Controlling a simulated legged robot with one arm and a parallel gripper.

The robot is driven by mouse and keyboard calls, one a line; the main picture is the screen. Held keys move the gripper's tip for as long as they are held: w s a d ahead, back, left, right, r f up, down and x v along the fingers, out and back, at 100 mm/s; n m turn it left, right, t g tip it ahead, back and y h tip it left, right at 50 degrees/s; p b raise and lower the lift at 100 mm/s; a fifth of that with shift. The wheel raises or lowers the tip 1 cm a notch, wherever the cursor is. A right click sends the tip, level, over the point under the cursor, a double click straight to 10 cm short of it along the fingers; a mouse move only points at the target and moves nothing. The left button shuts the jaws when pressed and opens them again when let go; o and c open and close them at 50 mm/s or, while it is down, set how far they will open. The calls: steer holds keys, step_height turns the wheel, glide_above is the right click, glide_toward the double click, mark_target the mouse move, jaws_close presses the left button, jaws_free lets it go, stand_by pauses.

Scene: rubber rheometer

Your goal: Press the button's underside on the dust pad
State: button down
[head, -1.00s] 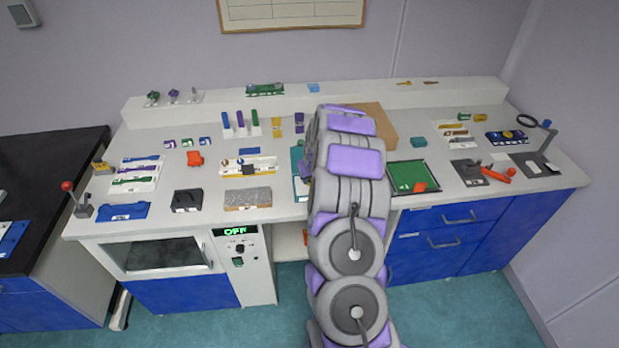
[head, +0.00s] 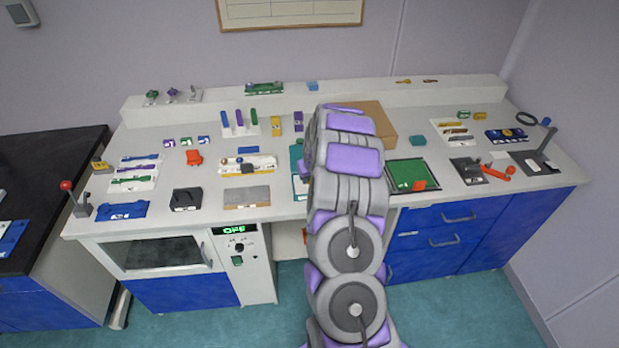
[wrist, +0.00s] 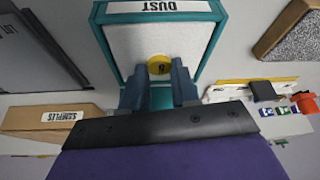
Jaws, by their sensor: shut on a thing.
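The dust pad (wrist: 213,45) has a teal frame, a pale surface and a DUST label. The button shows in front of the pad's pale surface, near the frame side closest to my gripper. Its underside is hidden, and I cannot tell whether it touches the pad. In the head view the pad's teal edge (head: 295,185) shows left of my arm, which hides my gripper.
A cardboard SAMPLES box (wrist: 45,119) and a speckled pad (wrist: 295,38) lie near the dust pad. A white tray with a dark block (wrist: 263,91) is at the right. In the head view, a green framed mat (head: 400,172) lies right of my arm.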

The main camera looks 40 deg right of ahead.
stand_by(0.4)
steer(key=shift+r+p, duration=1.2)
steer(key=shift+r, duration=2.3)
